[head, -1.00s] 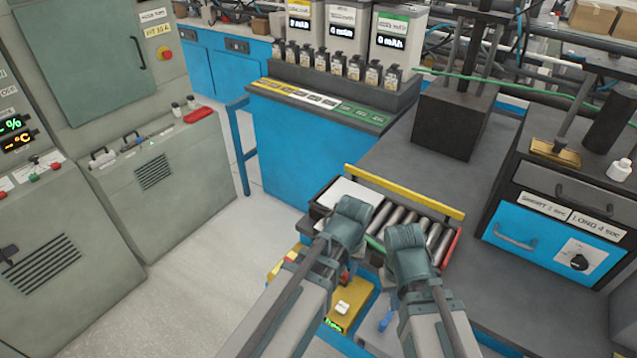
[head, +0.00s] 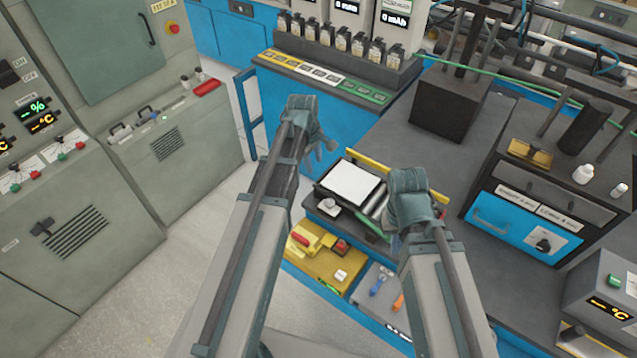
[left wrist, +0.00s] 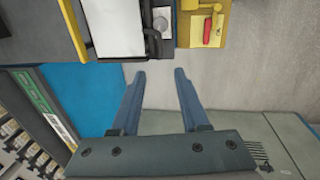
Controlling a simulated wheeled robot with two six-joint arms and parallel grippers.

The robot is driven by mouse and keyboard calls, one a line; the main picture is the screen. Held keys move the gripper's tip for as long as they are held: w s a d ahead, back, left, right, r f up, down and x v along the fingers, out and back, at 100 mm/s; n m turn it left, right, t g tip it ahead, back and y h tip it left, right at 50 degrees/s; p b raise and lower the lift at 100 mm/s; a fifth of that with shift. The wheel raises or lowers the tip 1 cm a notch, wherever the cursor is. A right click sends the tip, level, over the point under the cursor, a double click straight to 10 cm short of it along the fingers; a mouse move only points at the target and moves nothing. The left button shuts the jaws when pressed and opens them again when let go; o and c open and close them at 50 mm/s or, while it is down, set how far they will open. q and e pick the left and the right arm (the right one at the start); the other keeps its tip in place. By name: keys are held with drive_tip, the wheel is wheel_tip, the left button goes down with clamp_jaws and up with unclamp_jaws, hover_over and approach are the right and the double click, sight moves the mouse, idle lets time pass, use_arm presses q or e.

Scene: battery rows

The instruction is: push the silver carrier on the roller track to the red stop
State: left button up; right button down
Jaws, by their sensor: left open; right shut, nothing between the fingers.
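The silver carrier (head: 353,187), a pale flat plate, sits at the left end of the roller track, with bare rollers (head: 378,203) to its right. It also shows in the left wrist view (left wrist: 118,25). My left gripper (head: 325,148) is open and empty, left of the carrier and apart from it; its two spread fingers show in the left wrist view (left wrist: 160,73). My right gripper (head: 408,205) is shut and empty over the right part of the track; its fingertips are mostly hidden behind its hand. The red stop is hidden behind my right gripper.
A yellow rail (head: 368,162) runs along the track's far side. A yellow box (head: 325,262) with red parts is below the near side. A blue-fronted counter (head: 340,130) stands behind. A dark block (head: 448,110) and a blue-drawer unit (head: 520,215) are to the right.

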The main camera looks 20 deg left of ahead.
sight(319, 190)
use_arm(q)
drive_tip(key=f+b, duration=0.4)
drive_tip(key=w+f+b, duration=0.1)
drive_tip(key=f+b, duration=0.4)
drive_tip(key=w+f+b, duration=0.1)
drive_tip(key=f+b, duration=0.3)
drive_tip(key=shift+w+d+f, duration=0.15)
drive_tip(key=shift+d+f, duration=0.15)
drive_tip(key=shift+d, duration=0.1)
clamp_jaws()
idle(1.1)
